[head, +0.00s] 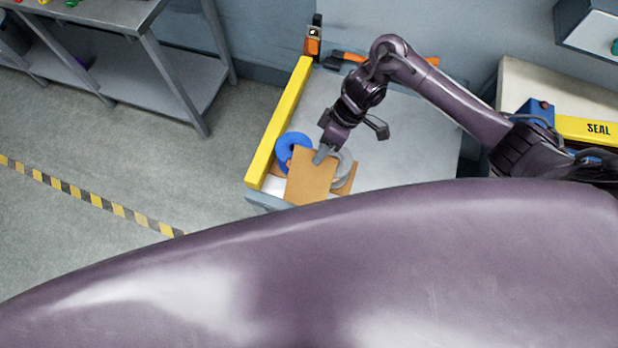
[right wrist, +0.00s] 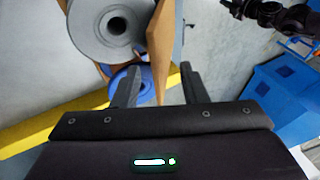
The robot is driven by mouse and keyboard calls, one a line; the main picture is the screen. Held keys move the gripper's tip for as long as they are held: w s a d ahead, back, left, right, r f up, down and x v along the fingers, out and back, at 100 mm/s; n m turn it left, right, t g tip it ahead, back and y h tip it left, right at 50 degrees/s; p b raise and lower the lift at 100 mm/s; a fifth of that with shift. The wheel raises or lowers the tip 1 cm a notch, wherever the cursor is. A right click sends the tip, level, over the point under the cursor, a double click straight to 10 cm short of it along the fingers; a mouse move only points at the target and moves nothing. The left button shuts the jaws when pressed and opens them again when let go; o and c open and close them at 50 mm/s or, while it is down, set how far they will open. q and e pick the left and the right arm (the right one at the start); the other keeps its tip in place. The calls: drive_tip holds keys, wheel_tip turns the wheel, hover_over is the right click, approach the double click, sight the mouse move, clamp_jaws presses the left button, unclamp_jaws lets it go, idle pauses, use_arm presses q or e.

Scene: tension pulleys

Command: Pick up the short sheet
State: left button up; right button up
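A light-brown sheet (head: 311,176) stands at the near left corner of the worktable, in front of a blue pulley (head: 291,148) and a grey pulley (head: 343,168). My right gripper (head: 322,155) is at its top edge. In the right wrist view the sheet (right wrist: 160,45) shows nearly edge-on between the two fingers of my right gripper (right wrist: 157,82), with a gap visible on each side. The fingers are apart. The grey pulley (right wrist: 110,28) and blue pulley (right wrist: 130,82) show left of the sheet.
The worktable (head: 400,130) has a yellow rail (head: 280,122) on its left and bare room right of the pulleys. Orange-and-black tools (head: 348,58) lie at its back. A blue box (head: 535,110) stands at right. My own purple body hides the foreground.

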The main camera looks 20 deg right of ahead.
drive_tip(key=shift+x, duration=1.65)
clamp_jaws()
drive_tip(key=shift+d+f, duration=0.15)
